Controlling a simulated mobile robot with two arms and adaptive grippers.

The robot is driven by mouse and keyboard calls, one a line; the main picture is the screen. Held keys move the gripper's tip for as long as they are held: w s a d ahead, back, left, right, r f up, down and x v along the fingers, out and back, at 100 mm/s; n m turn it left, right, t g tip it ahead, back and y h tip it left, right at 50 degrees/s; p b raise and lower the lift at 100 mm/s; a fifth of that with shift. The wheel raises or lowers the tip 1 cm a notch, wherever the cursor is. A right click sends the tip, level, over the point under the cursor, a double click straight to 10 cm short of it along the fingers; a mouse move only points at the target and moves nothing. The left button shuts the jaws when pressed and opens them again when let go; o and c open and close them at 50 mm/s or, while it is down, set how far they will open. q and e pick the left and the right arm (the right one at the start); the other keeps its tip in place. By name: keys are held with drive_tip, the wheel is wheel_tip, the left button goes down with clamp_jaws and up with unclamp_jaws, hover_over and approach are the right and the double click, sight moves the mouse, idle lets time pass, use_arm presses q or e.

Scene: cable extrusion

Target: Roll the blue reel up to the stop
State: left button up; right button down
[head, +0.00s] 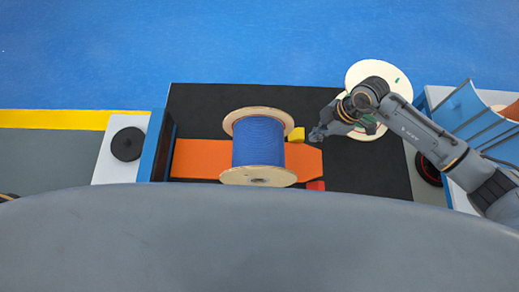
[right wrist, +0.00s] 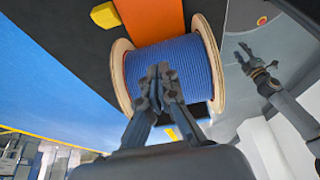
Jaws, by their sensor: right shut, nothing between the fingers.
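The blue reel (head: 258,142), with pale wooden flanges, stands on its rims on the orange track (head: 198,159). At the track's left end is an upright dark and blue wall (head: 157,146), which looks like the stop; a stretch of bare track lies between it and the reel. My right gripper (head: 313,136) is shut and empty, to the right of the reel. In the right wrist view its fingertips (right wrist: 160,75) lie in front of the blue winding (right wrist: 187,62); I cannot tell if they touch. My left gripper (right wrist: 242,53) shows there beyond the reel, fingers apart.
A pale reel (head: 371,72) stands behind my right arm. A black round object (head: 127,144) lies on the white surface at left.

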drive_tip(key=b+x, duration=0.7)
drive_tip(key=x, duration=0.4)
drive_tip(key=shift+a, duration=0.15)
drive_tip(key=shift+w+a+f, duration=0.1)
